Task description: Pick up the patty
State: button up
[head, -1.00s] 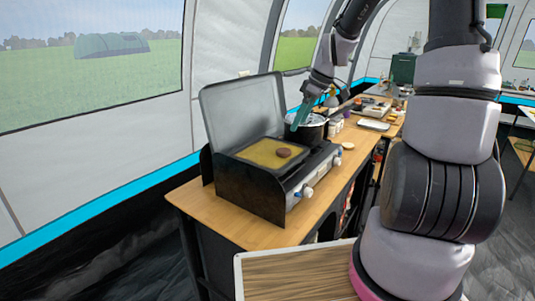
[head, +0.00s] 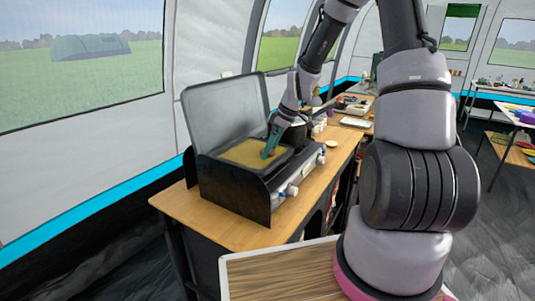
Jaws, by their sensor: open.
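The patty is brown and round in the earlier frame, on the right part of the yellowish griddle (head: 240,153). It cannot be made out now; my gripper's fingers cover that spot. My gripper (head: 268,152), with teal fingers, points down over the right side of the griddle. It is open. Whether the fingers touch the patty or the griddle cannot be told from this view.
The stove's raised grey lid (head: 225,112) stands behind the griddle, and a dark side panel (head: 233,190) rises at its near end. Knobs (head: 292,190) line its front. The wooden counter (head: 220,228) is bare in front. A small round yellowish item (head: 331,145) lies to the right.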

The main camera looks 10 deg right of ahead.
jog(key=shift+r, duration=0.1)
jog(key=c, duration=1.5)
